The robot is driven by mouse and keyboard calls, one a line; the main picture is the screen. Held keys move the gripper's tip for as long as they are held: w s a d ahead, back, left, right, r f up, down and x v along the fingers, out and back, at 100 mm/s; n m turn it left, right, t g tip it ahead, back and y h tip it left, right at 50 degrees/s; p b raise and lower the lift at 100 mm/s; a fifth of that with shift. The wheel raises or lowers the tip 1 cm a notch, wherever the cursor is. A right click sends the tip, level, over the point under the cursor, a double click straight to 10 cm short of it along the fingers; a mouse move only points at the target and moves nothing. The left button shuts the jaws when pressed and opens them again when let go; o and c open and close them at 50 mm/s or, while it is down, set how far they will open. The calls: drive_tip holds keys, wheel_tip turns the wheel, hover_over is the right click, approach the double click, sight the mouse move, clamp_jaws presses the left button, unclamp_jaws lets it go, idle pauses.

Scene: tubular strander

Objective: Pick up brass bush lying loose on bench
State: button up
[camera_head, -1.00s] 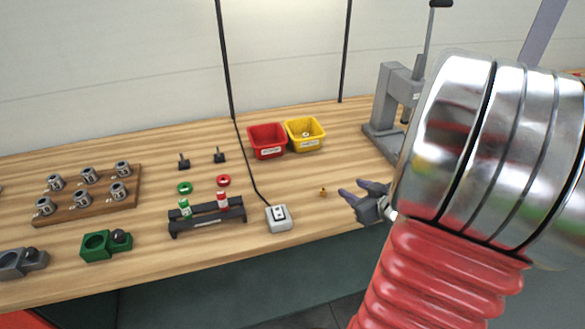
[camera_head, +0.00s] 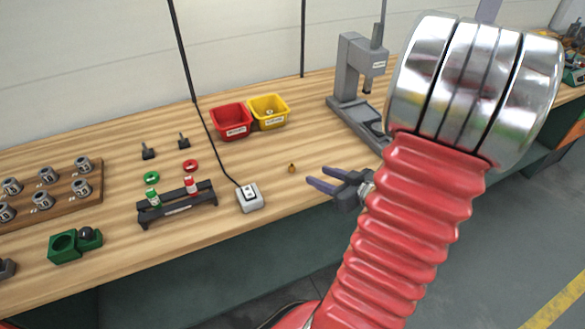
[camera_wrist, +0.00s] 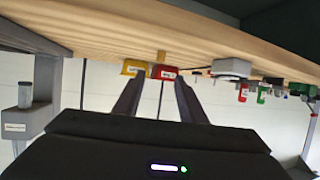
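The brass bush (camera_head: 291,168) is a small brass-coloured piece standing on the wooden bench, right of the white switch box. My gripper (camera_head: 315,176) is open and empty, close to the right of the bush in the head view, with its fingers pointing left toward it. The wrist view is upside down. There my two fingers (camera_wrist: 158,82) are spread apart, and a small tan piece that looks like the bush (camera_wrist: 161,56) shows between and beyond the fingertips, against the bench.
The white switch box (camera_head: 250,197) with its cable sits left of the bush. Red (camera_head: 232,121) and yellow (camera_head: 270,111) bins stand behind. A grey press (camera_head: 352,85) stands at the back right. A black rack (camera_head: 178,206) is further left. Bench around the bush is clear.

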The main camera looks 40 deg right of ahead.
approach(294, 167)
drive_tip(key=shift+x, duration=1.85)
drive_tip(key=shift+w+r, duration=0.1)
drive_tip(key=shift+r, duration=0.05)
drive_tip(key=shift+x, duration=2.55)
drive_tip(key=shift+c, duration=0.7)
clamp_jaws()
